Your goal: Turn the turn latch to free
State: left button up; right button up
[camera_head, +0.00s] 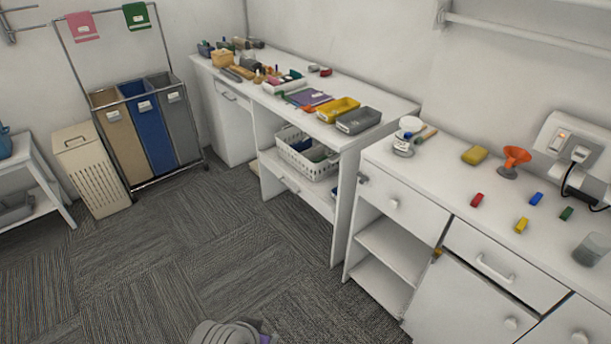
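A small brass-coloured fitting (437,253) sits at the upper left edge of the lower cabinet door (470,285), beside the open shelves. It may be the turn latch, but it is too small to tell its position. A small grey metal fitting (362,178) also shows at the left end of the same cabinet, near the top drawer (395,203); I cannot tell what it is. The door looks shut. Neither of my grippers is in view. A grey rounded part at the bottom middle looks like mine.
The white counter (450,185) holds a yellow sponge (474,155), an orange funnel (515,160), small coloured blocks and a glass (590,250). A cluttered workbench (285,95) stands behind. Laundry bins (155,125) and a hamper (92,170) stand left. The carpet (190,245) is clear.

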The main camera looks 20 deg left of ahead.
aim_at(362, 181)
jog(key=i+j+u, duration=0.25)
jog(key=j, duration=0.35)
jog(key=i+j+u, duration=0.25)
jog(key=i+j, duration=0.25)
